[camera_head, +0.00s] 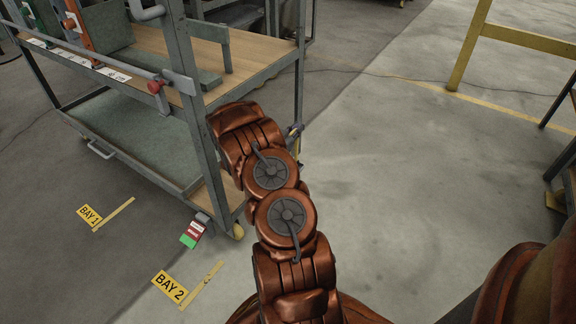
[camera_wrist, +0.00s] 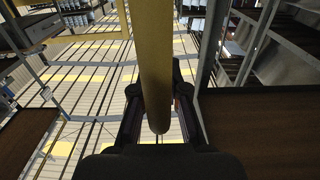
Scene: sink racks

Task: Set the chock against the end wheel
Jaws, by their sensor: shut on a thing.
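A long yellow bar-like thing (camera_wrist: 155,40), which I take to be the chock, runs down the middle of the wrist view. Its rounded end lies between the two dark fingers of my gripper (camera_wrist: 157,85), which is shut on it. In the head view my copper-coloured arm hides most of the gripper; only a small dark and yellowish part shows beside the rack's right post. A yellowish wheel (camera_head: 238,231) sits on the floor under the near corner of the wheeled rack (camera_head: 218,150). The held thing is apart from this wheel.
A red, white and green tab (camera_head: 193,231) sticks out beside the rack's near corner. Yellow BAY 1 (camera_head: 90,216) and BAY 2 (camera_head: 170,287) labels mark the floor. A yellow frame (camera_head: 470,45) stands at the back right. Open floor lies right of the rack.

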